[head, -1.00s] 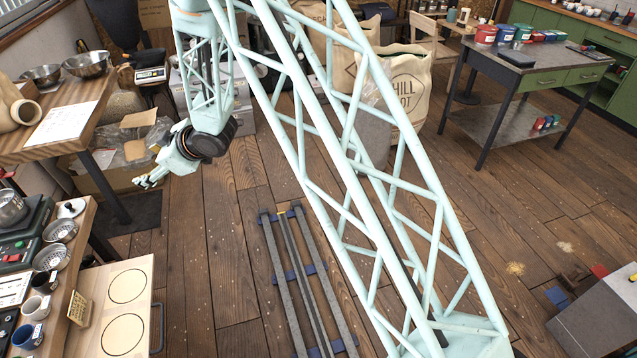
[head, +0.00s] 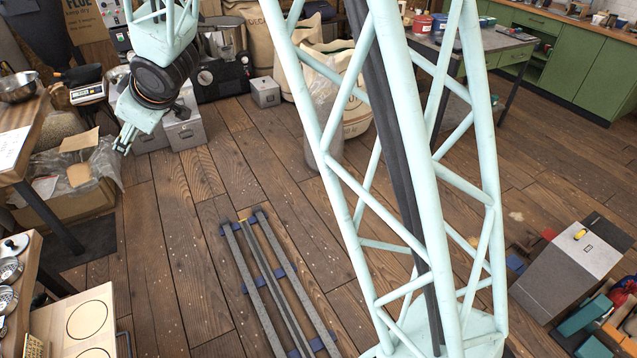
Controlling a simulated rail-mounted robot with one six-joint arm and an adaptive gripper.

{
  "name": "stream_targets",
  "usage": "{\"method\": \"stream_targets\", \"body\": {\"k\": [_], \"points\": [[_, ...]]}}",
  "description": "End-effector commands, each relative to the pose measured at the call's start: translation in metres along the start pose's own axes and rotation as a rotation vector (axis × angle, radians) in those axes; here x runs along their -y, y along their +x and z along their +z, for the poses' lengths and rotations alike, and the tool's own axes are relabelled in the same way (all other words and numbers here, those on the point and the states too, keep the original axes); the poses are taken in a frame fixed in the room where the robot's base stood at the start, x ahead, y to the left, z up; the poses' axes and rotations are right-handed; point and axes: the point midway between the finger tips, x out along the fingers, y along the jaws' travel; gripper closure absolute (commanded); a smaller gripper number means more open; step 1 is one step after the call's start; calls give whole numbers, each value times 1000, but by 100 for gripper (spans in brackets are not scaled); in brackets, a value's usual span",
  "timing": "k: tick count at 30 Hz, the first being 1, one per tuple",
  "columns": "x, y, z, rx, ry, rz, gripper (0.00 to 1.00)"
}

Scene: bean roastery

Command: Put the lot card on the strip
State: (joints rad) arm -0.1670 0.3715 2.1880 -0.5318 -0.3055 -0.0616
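My gripper (head: 123,142) hangs at the upper left in the head view, pointing down over the floor. Its fingers are small and close together from this angle; I cannot tell whether they are open or shut. I see no card in them. I cannot make out the lot card or the strip in this view. A white sheet (head: 10,147) lies on the wooden table at the left edge, cut off by the frame.
Floor rails (head: 267,279) run through the middle. An open carton (head: 75,170) is behind. A grey box (head: 570,262) stands at right. The floor between is mostly clear.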

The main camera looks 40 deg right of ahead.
Motion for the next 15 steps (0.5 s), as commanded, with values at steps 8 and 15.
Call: {"method": "stream_targets", "body": {"k": [8, 15], "points": [[-24, -63, 15, 71, 65, 56, 39], [-36, -116, 33, 133, 125, 94, 39]]}}
